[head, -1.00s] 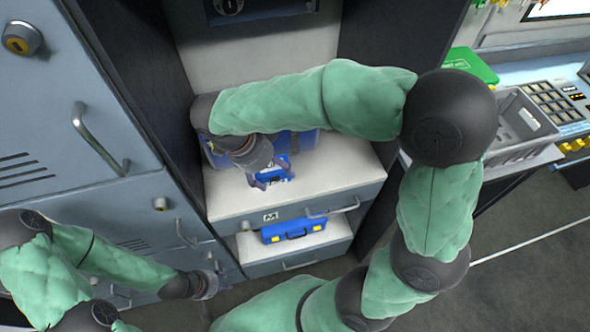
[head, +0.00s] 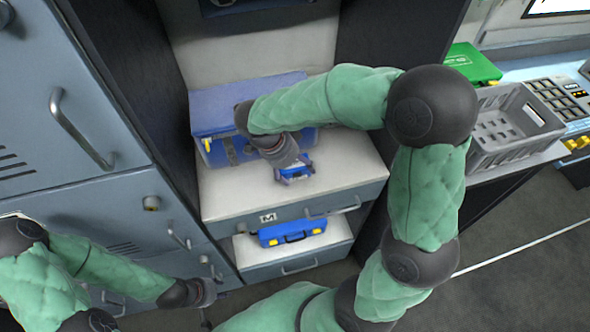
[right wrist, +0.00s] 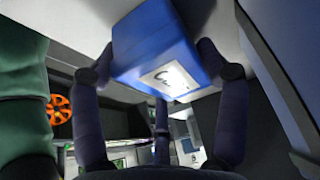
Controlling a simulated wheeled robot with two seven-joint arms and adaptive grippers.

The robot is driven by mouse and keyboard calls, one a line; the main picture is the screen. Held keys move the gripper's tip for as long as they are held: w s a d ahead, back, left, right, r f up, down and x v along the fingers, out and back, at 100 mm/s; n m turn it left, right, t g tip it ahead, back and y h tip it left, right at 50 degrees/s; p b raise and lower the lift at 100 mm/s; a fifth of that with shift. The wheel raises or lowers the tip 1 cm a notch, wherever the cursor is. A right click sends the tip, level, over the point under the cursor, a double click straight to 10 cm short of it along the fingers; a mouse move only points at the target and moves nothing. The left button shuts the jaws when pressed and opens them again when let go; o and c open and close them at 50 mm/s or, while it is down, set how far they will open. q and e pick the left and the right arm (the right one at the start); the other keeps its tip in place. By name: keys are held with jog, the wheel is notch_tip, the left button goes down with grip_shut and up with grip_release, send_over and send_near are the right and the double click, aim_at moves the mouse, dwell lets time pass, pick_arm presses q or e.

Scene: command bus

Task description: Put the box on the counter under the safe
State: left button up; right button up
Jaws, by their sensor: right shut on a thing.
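A small blue box with a white label (right wrist: 165,55) is between the fingers of my right gripper (right wrist: 165,75) in the right wrist view. In the head view the box (head: 296,174) shows just past my right gripper (head: 290,165), over the white counter (head: 350,165); I cannot tell whether it touches the surface. The gripper is shut on it. The safe (head: 255,5) shows only as a dark strip at the top, above the counter. My left gripper (head: 208,291) is low at the left, away from the counter, and its fingers are too small to read.
A large blue case (head: 225,110) stands at the back left of the counter, close to my right arm. An open drawer below (head: 335,250) holds a blue toolbox (head: 292,231). A grey crate (head: 500,130) is at the right. The counter's right part is free.

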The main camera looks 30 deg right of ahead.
jog(key=shift+f, duration=0.1)
jog(key=shift+f, duration=0.2)
jog(key=o, duration=1.2)
jog(key=shift+r, duration=0.1)
jog(key=shift+r, duration=0.25)
jog(key=p+v, duration=0.4)
jog(key=v, duration=0.7)
jog(key=shift+a+r, duration=0.2)
jog(key=shift+r, duration=0.15)
